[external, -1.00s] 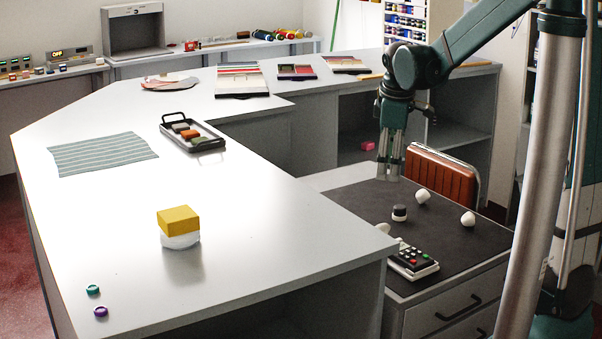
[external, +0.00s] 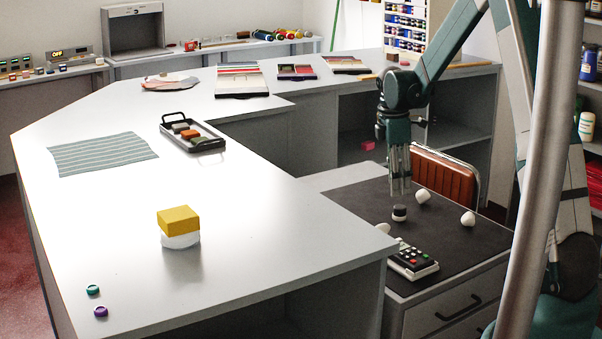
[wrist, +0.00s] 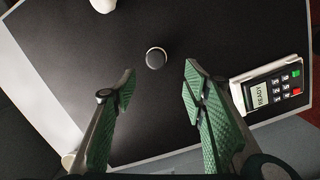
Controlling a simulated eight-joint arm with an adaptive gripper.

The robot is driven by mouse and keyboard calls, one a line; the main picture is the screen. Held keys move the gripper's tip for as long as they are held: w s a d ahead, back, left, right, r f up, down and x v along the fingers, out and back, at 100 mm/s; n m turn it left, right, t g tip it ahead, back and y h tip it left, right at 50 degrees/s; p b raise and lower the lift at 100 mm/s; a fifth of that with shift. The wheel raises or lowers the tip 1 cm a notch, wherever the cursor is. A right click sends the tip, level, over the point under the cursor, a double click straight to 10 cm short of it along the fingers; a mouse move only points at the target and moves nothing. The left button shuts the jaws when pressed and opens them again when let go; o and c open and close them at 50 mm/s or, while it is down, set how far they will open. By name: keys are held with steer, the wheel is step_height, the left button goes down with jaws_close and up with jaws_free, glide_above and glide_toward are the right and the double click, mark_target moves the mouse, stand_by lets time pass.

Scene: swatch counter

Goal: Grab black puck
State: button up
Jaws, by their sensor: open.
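The black puck (external: 399,212) stands on the dark mat (external: 475,238) of the lower counter. It is a small round piece with a black top and a pale lower part. My gripper (external: 400,189) points down just above the puck in the external view. In the wrist view the puck (wrist: 156,58) lies beyond and between the open green fingers of my gripper (wrist: 158,80). Nothing is between the fingers.
A card terminal (external: 412,262) sits in front of the puck, reading READY in the wrist view (wrist: 268,92). White knobs (external: 423,196) (external: 467,218) lie behind and to the right. The higher white counter (external: 300,230) is on the left.

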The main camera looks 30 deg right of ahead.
mark_target(400, 206)
steer(key=shift+w+d+f+n, duration=0.15)
steer(key=shift+d+f, duration=0.25)
steer(key=shift+f, duration=0.1)
steer(key=shift+w+d+f+n, duration=0.15)
steer(key=shift+d+f, duration=0.2)
steer(key=shift+f, duration=0.15)
steer(key=shift+d+f, duration=0.1)
steer(key=shift+f, duration=1.2)
steer(key=shift+s+d+f+b, duration=0.15)
steer(key=shift+f+b, duration=0.15)
steer(key=shift+f, duration=1)
steer(key=shift+s+d+f+b, duration=0.1)
steer(key=shift+f+b, duration=0.15)
steer(key=shift+f, duration=1)
steer(key=c, duration=0.9)
